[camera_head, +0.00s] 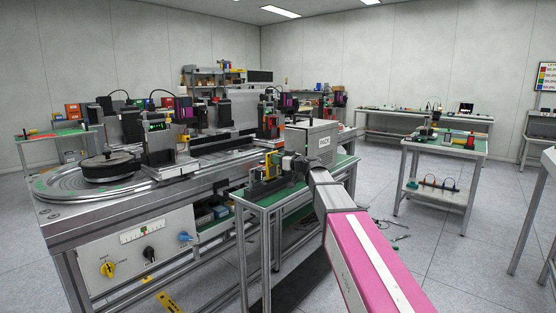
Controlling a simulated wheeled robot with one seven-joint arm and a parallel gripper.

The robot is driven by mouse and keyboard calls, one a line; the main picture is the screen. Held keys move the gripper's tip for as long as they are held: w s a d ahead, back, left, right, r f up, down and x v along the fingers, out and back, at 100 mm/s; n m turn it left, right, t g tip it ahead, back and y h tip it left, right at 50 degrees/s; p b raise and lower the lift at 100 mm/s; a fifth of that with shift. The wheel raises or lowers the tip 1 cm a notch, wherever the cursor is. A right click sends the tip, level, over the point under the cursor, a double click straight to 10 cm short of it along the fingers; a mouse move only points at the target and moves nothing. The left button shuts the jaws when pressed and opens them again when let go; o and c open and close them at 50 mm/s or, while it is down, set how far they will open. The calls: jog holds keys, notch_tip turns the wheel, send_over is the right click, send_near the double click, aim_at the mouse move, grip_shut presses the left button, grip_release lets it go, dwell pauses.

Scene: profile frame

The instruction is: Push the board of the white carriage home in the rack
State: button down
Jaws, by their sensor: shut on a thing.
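My gripper (279,165) is at the small green-topped table in the middle, at the end of my grey and pink arm. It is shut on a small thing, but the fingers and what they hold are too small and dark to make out. A yellow upright part (270,164) stands right at the fingertips; I cannot tell if it is touched. A grey box with a white label (324,143), which seems to read RACK, stands just behind and right of the gripper. I cannot pick out the white carriage or its board, nor how far any board sits in.
The green-topped table (345,163) stands close against a long metal bench (75,207) with a turntable (105,165) and several dark units. Knobs mark the bench front. A white cart (440,150) stands to the right, with tools on the floor before it. Open floor lies between.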

aim_at(273, 165)
jog(key=shift+f, duration=1.9)
dwell(0.5)
jog(key=c, duration=0.9)
grip_release()
jog(key=shift+s, duration=0.1)
jog(key=v, duration=1)
jog(key=shift+s+d, duration=0.25)
jog(key=shift+d, duration=0.05)
